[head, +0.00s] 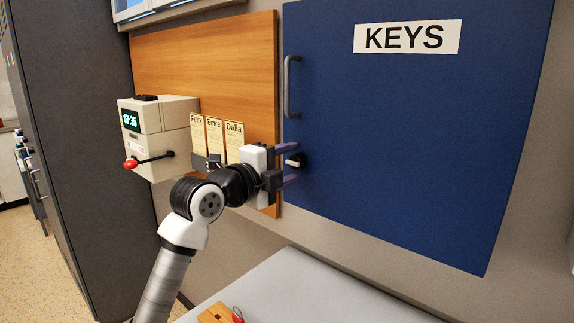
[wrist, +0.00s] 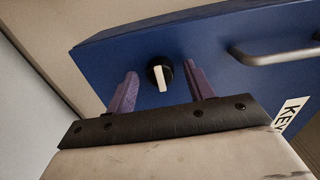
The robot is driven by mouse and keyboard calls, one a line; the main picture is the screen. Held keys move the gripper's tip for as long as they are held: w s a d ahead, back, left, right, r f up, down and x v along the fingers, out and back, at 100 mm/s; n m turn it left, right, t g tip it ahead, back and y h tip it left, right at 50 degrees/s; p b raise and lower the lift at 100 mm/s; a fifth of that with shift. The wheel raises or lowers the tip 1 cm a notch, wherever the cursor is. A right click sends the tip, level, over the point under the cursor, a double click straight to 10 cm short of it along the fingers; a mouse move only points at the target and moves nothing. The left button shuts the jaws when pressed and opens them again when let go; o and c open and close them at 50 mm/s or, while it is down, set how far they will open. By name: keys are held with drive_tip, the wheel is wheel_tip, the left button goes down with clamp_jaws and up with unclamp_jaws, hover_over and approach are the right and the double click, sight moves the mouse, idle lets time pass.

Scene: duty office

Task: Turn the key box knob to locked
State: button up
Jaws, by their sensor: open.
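The key box (head: 400,130) is a large blue cabinet door with a white KEYS label and a grey bar handle (head: 290,87) on its left edge. Its knob (head: 297,160), a black disc with a white grip bar, sits low on the left side of the door. In the wrist view the knob (wrist: 160,73) lies between and beyond the two purple fingers, apart from both. My gripper (head: 289,164) is open and empty in front of the knob, one finger above and one below it in the head view. The wrist view shows no lock marks around the knob.
A beige time clock (head: 160,135) with a red-tipped lever and several name cards (head: 215,138) are on the wooden board (head: 230,65) left of the key box. A pale table (head: 310,290) stands below, with a wooden object (head: 216,313) at its front.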

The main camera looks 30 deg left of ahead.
drive_tip(key=s+a+b, duration=0.2)
drive_tip(key=s+b, duration=0.2)
drive_tip(key=s, duration=0.9)
drive_tip(key=shift+s, duration=0.2)
